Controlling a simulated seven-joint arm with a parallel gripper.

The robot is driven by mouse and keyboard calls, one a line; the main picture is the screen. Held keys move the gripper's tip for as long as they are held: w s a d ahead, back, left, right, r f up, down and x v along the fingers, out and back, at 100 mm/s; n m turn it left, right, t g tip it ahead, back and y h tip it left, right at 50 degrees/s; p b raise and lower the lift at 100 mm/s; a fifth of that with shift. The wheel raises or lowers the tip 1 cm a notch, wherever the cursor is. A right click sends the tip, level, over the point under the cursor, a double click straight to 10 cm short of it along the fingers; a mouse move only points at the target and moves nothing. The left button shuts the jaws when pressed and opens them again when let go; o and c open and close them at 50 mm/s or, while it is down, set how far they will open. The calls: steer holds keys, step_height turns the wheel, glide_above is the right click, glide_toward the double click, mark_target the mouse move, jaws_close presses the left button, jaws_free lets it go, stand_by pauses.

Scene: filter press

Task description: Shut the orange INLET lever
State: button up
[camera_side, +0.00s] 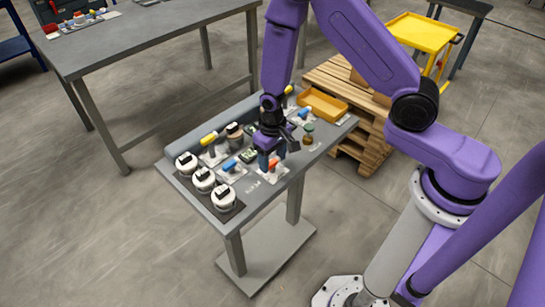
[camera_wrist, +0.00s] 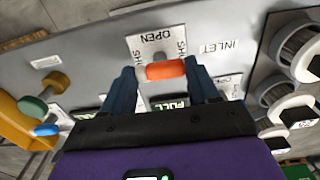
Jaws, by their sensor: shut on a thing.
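The orange INLET lever (camera_wrist: 165,70) is in the upper middle of the wrist view, lying crosswise in front of a white plate (camera_wrist: 150,45) marked OPEN and SHUT. The INLET label (camera_wrist: 218,47) is to the right of the plate. My gripper (camera_wrist: 164,78) has one blue finger at each end of the orange handle and is shut on it. In the side view my gripper (camera_side: 268,152) is low over the bench, at the orange lever (camera_side: 272,164), whose base is partly hidden. The lever's exact angle is hard to tell.
Three white round caps with black handles (camera_side: 203,180) stand at the bench's left end. A blue lever (camera_side: 230,165) is left of my gripper, another blue lever (camera_side: 303,112) behind right. A green-topped knob (camera_side: 308,135) and a yellow tray (camera_side: 322,105) are to the right.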

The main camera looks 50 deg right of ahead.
mark_target(273, 161)
steer(key=o, duration=1.1)
steer(key=shift+c, duration=0.2)
steer(key=shift+r, duration=0.1)
step_height(273, 161, up, 17)
steer(key=shift+r, duration=0.15)
steer(key=s+d+r+n, duration=0.2)
steer(key=s+n, duration=0.4)
steer(key=s, duration=0.6)
steer(key=s+d+r+n, duration=0.1)
steer(key=s+r+n, duration=0.2)
steer(key=s, duration=0.9)
steer(key=n, duration=0.3)
steer(key=shift+s+d+r+n, duration=0.25)
steer(key=shift+d+r+n, duration=0.1)
steer(key=shift+r+n, duration=0.05)
